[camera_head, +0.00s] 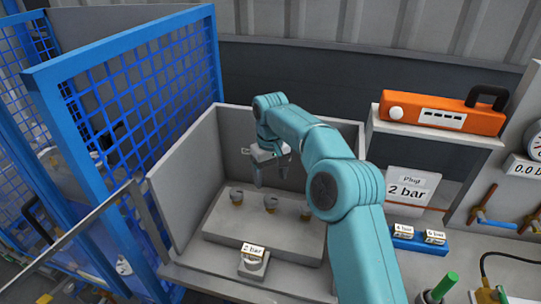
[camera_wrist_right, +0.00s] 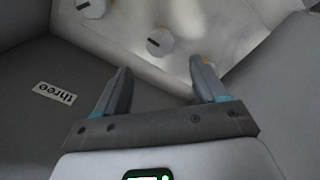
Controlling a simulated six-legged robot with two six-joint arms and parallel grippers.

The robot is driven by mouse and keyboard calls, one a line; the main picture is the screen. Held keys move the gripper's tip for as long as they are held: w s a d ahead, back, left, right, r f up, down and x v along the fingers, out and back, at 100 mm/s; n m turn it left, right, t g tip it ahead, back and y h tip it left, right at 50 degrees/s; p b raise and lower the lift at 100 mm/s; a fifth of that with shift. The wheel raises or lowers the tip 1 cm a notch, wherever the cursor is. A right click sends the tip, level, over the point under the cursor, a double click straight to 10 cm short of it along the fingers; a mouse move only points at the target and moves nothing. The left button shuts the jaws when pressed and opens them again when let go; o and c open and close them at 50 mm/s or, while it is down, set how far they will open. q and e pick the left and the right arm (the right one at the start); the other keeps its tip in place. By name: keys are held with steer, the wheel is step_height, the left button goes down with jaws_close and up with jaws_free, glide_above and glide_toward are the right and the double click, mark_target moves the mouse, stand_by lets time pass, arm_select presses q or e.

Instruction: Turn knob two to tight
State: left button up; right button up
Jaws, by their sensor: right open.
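My right gripper (camera_head: 272,175) is open and empty, above and behind the row. In the wrist view its fingers (camera_wrist_right: 161,68) point toward a round knob (camera_wrist_right: 159,42) with a dark slot mark; another knob (camera_wrist_right: 90,7) is at the top edge. My left gripper is not visible.
A label reading "three" (camera_wrist_right: 55,93) is on a grey surface. Box walls (camera_head: 185,185) stand close around the gripper. A "2 bar" block (camera_head: 253,262) sits in front. A blue mesh fence (camera_head: 130,100) is left; an orange case (camera_head: 430,110) is right.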

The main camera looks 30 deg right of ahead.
step_height(320, 180, up, 8)
steer(key=p, duration=0.2)
steer(key=shift+r, duration=0.15)
stand_by(0.4)
